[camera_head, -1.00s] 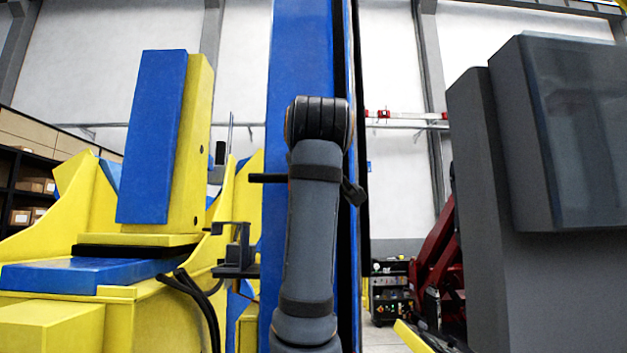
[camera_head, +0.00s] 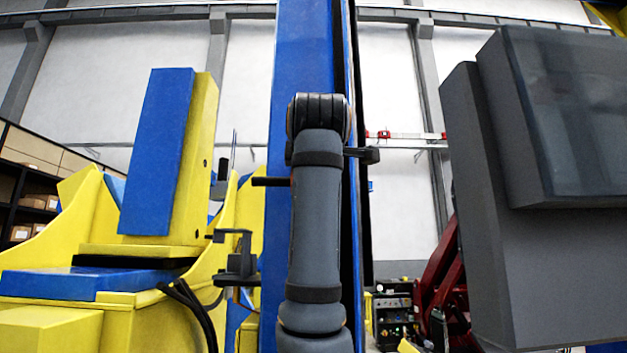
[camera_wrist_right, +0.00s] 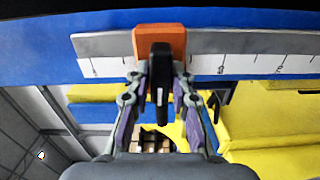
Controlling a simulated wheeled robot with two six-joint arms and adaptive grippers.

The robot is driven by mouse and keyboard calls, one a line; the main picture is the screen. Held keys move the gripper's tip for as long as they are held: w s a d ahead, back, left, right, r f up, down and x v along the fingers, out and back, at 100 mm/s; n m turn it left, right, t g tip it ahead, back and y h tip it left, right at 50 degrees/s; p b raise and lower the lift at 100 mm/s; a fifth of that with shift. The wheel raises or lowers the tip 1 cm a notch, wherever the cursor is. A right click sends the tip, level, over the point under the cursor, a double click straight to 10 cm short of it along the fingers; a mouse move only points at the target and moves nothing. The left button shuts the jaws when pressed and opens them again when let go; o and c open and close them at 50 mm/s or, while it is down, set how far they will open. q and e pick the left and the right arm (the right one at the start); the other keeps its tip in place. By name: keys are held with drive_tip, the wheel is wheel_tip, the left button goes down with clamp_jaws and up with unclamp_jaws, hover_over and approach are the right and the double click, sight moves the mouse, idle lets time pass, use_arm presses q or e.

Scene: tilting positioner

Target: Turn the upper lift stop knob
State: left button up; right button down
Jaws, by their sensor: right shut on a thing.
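In the right wrist view, an orange stop block (camera_wrist_right: 142,40) sits on a grey rail with a white ruled scale. A black knob (camera_wrist_right: 161,52) stands out from the block, with a narrow dark bar hanging toward the camera. My right gripper (camera_wrist_right: 160,78) has one finger on each side of the knob and is shut on it. In the head view, my right arm rises in front of the blue column and hides the gripper's grip. A thin black rod (camera_head: 270,182) with a bit of orange shows left of the arm. My left gripper is not in view.
The blue column (camera_head: 301,50) stands directly behind my right arm. A yellow and blue machine (camera_head: 157,150) fills the left. A large dark grey cabinet (camera_head: 495,200) stands at right. A red machine (camera_head: 440,275) and a black cart (camera_head: 395,310) are farther back.

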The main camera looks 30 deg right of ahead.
drive_tip(key=shift+n, duration=0.3)
idle(0.4)
drive_tip(key=c, duration=1.2)
unclamp_jaws()
drive_tip(key=shift+a, duration=0.1)
drive_tip(key=v, duration=1.2)
drive_tip(key=shift+f, duration=0.1)
